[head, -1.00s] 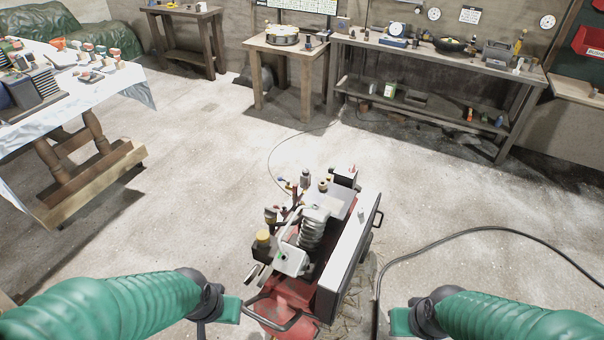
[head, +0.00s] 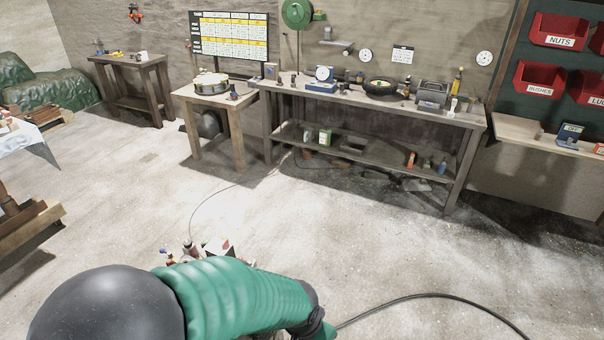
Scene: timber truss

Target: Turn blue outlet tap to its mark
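The red-and-white compressor (head: 218,245) stands on the floor at the bottom centre in the head view. My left arm's green sleeve covers most of it. Only its far end shows, with small fittings (head: 187,250) and a tiny blue part (head: 163,251) at the left. I cannot tell whether that blue part is the outlet tap, and no mark can be made out. My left gripper (head: 325,333) is at the bottom edge, right of the compressor's visible end. Its fingers are cut off or hidden. My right gripper is out of view.
A black hose (head: 430,297) curves over the floor at the lower right. A long workbench (head: 375,108) and a small table (head: 213,100) stand at the back wall. Red bins (head: 540,80) hang at the right. The floor between the compressor and benches is clear apart from a thin cable.

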